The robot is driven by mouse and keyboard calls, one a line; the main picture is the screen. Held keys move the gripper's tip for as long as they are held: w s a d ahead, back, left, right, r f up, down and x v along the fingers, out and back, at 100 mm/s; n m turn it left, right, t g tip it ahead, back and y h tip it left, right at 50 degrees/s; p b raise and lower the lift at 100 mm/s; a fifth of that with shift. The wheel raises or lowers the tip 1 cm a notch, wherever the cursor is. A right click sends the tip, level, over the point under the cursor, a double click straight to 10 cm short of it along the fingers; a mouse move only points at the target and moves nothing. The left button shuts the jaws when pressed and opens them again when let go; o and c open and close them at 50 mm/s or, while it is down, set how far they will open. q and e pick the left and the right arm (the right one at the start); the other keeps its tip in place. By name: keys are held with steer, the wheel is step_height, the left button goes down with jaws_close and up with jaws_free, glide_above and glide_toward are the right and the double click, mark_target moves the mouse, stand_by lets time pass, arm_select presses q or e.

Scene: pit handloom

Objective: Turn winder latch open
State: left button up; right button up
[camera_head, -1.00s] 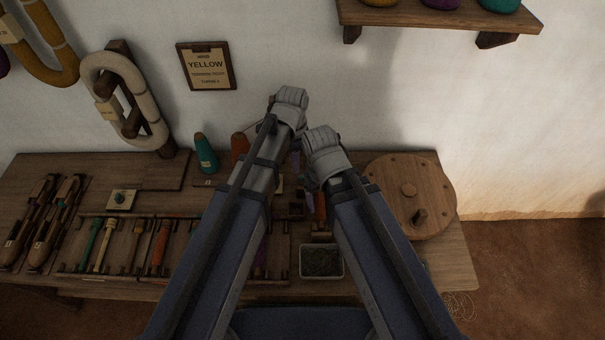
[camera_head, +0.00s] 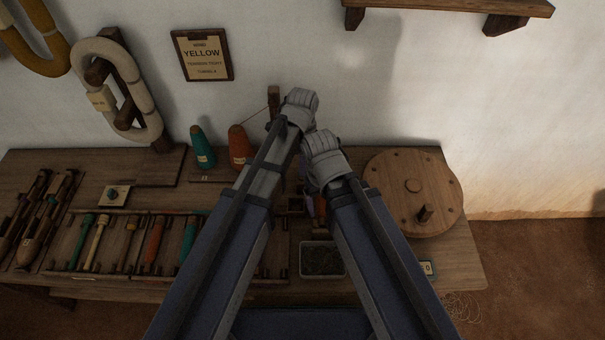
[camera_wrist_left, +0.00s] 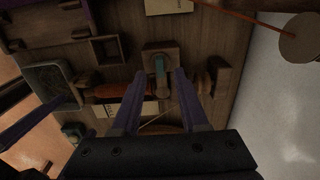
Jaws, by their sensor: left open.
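The winder shows in the left wrist view as a wooden block with a short dark green lever (camera_wrist_left: 160,64), which looks like the latch, above a reddish turned spindle (camera_wrist_left: 112,91). My left gripper (camera_wrist_left: 158,76) is open, with its purple fingers on either side of the lever's lower end; I cannot tell whether they touch it. In the head view my left wrist (camera_head: 300,108) covers the winder and hides the fingertips. My right arm (camera_head: 325,158) is close beside it on the right, and its fingers are mostly hidden.
Teal (camera_head: 202,148) and orange (camera_head: 240,148) cones stand left of my left wrist. A rack of bobbins (camera_head: 150,212) lies at front left. A grey tray (camera_head: 321,262) and a round wooden wheel (camera_head: 390,200) are on the right. The wall is close behind.

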arm_select(q)
steer(key=shift+f+b, duration=1.05)
steer(key=shift+f, duration=0.55)
arm_select(e)
steer(key=shift+f, duration=1.55)
arm_select(q)
steer(key=shift+r, duration=0.1)
jaws_close()
